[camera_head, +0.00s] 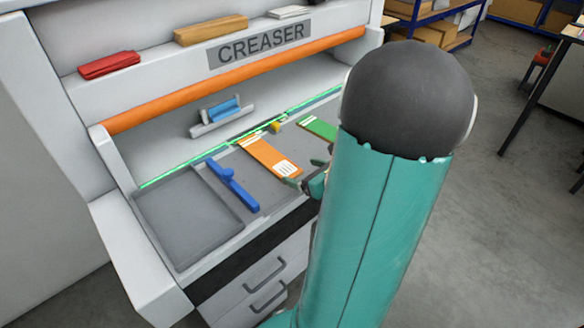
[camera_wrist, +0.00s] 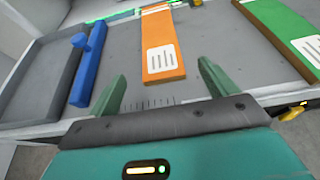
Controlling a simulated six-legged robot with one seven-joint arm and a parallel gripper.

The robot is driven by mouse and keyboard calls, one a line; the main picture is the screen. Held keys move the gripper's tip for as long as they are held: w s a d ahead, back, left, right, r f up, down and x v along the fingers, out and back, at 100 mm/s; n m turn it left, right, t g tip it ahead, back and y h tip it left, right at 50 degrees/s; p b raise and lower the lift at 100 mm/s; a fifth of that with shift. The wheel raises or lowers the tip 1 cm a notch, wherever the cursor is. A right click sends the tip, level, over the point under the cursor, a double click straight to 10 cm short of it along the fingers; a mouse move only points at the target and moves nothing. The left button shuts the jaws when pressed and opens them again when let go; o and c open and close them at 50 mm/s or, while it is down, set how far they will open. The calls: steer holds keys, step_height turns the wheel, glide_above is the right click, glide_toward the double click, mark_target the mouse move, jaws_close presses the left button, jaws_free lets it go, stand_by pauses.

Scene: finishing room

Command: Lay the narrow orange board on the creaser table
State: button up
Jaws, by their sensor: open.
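The narrow orange board (camera_head: 268,156) lies flat on the grey creaser table (camera_head: 255,188), with a white printed label at its near end. In the wrist view the orange board (camera_wrist: 160,48) lies ahead of my gripper (camera_wrist: 160,84), roughly in line with the gap between the fingers. My gripper is open and empty, its two green fingers spread wider than the board. The fingertips appear just short of the board's near end. In the head view my gripper (camera_head: 308,183) is partly hidden behind my arm, close to the board's labelled end.
A blue tool (camera_head: 233,185) lies left of the board, beside a grey tray (camera_head: 188,215). A green board (camera_head: 320,128) lies to the right and shows in the wrist view (camera_wrist: 285,30). A grey holder with a blue piece (camera_head: 222,112) stands behind, under the orange bar (camera_head: 230,80).

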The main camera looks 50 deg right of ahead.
steer(key=w+a+r+n+g+y, duration=0.1)
steer(key=a+r+n+g+y, duration=0.2)
steer(key=a+n, duration=0.75)
steer(key=w+a+r+n+g+y, duration=0.1)
steer(key=a+r+n+g+y, duration=0.25)
steer(key=a+n, duration=0.7)
steer(key=s+a+r+n+h, duration=0.2)
steer(key=a+r+n, duration=0.2)
steer(key=a+n, duration=0.2)
steer(key=s+a+r+n+g+h, duration=0.1)
steer(key=s+a+r+n+h, duration=0.2)
steer(key=a+n, duration=0.3)
steer(key=r+n, duration=0.1)
steer(key=n, duration=0.3)
steer(key=shift+s+a+r, duration=0.15)
steer(key=shift+s+r, duration=0.1)
steer(key=shift+s, duration=0.05)
